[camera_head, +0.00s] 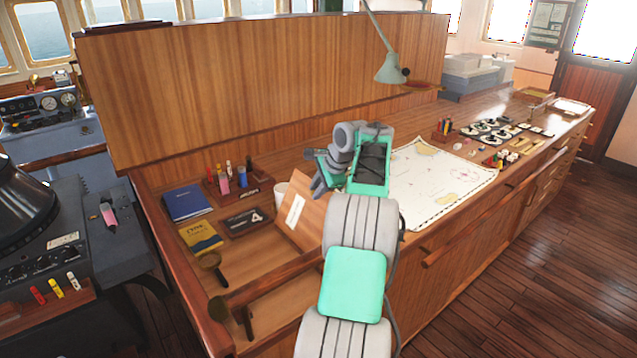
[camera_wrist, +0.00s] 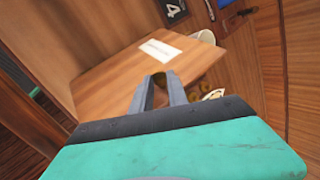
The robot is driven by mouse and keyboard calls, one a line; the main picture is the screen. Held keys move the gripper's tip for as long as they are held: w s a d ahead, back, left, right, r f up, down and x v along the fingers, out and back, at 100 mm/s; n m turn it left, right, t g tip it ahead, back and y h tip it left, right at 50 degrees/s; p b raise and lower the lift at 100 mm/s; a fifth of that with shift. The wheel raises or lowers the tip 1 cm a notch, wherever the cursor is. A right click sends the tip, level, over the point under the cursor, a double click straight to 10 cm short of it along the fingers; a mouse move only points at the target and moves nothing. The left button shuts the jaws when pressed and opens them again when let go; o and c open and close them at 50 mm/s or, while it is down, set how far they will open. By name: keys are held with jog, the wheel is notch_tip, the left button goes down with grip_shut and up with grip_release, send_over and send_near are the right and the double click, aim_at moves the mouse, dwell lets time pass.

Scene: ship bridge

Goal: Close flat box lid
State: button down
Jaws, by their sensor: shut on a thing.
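The flat box's wooden lid (camera_head: 304,226) stands tilted up on the desk, with a white label on its face. In the wrist view the lid (camera_wrist: 115,80) fills the area beyond my fingers. My gripper (camera_head: 319,184) is at the lid's right edge in the head view. In the wrist view its two grey fingers (camera_wrist: 164,88) are close together on the lid's near edge, shut on it. The box body is mostly hidden by the lid and my arm. Small yellowish round things (camera_wrist: 205,88) show beside the lid in the wrist view.
A white cup (camera_head: 281,188) stands close behind the lid. A dark number plaque (camera_head: 244,221), a yellow book (camera_head: 200,237), a magnifying glass (camera_head: 211,262) and a blue book (camera_head: 187,204) lie to the left. A chart (camera_head: 440,185) lies right of my arm. A lamp (camera_head: 390,70) hangs above.

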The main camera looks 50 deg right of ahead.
jog(key=shift+f, duration=0.2)
jog(key=c, duration=1.3)
grip_release()
jog(key=shift+d, duration=0.1)
jog(key=shift+r, duration=0.1)
jog(key=v, duration=0.7)
jog(key=shift+s+r, duration=0.2)
jog(key=shift+r, duration=0.1)
